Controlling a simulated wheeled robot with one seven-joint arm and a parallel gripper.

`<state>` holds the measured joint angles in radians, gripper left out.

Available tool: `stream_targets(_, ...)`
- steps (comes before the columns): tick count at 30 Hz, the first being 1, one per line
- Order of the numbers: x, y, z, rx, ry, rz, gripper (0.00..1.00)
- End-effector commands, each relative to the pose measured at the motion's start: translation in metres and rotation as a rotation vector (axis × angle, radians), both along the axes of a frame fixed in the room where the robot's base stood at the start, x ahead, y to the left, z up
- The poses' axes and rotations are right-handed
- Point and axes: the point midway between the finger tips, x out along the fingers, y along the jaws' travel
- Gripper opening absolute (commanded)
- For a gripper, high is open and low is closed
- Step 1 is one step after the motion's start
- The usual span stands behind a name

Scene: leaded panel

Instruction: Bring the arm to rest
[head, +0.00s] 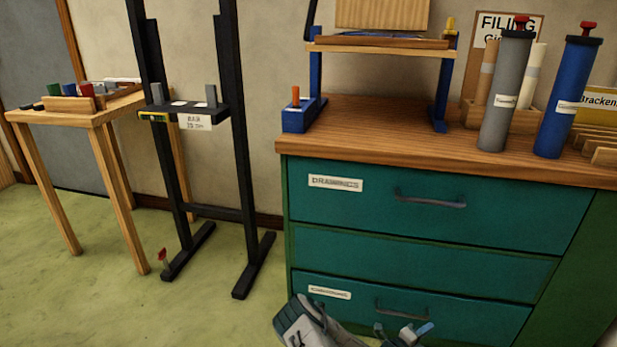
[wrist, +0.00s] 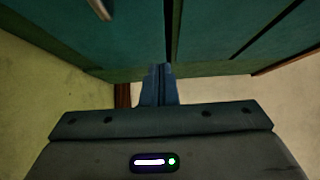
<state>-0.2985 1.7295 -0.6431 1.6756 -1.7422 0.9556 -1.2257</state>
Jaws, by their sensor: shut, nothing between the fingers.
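My gripper (wrist: 160,70) is shut and empty in the wrist view, its two fingertips together in front of the teal cabinet front (wrist: 110,35). In the head view my arm shows at the bottom edge, in front of the lowest drawer (head: 345,312) of the teal cabinet. The drawers look closed. I cannot tell whether my gripper touches the cabinet.
The cabinet's wooden top (head: 400,145) holds a grey tube (head: 505,95), a blue tube (head: 568,100) and a blue-legged stand (head: 440,95). A black easel (head: 240,150) and a small wooden table (head: 95,118) stand left. Green floor (head: 90,300) is clear at lower left.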

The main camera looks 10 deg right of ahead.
Motion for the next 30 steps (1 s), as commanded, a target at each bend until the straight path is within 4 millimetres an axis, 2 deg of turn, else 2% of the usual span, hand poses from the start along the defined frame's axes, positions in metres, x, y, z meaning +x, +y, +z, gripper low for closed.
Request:
stream_targets(5,0.000,0.004,0.051,0.067,-0.169,-0.103,0.00)
stream_targets(9,-0.008,0.011,0.106,0.154,-0.387,-0.240,0.00)
stream_targets(14,-0.020,0.023,0.163,0.249,-0.638,-0.402,0.00)
stream_targets(23,-0.045,0.058,0.263,0.410,-1.084,-0.702,0.00)
stream_targets(30,-0.067,0.094,0.340,0.522,-1.412,-0.947,0.00)
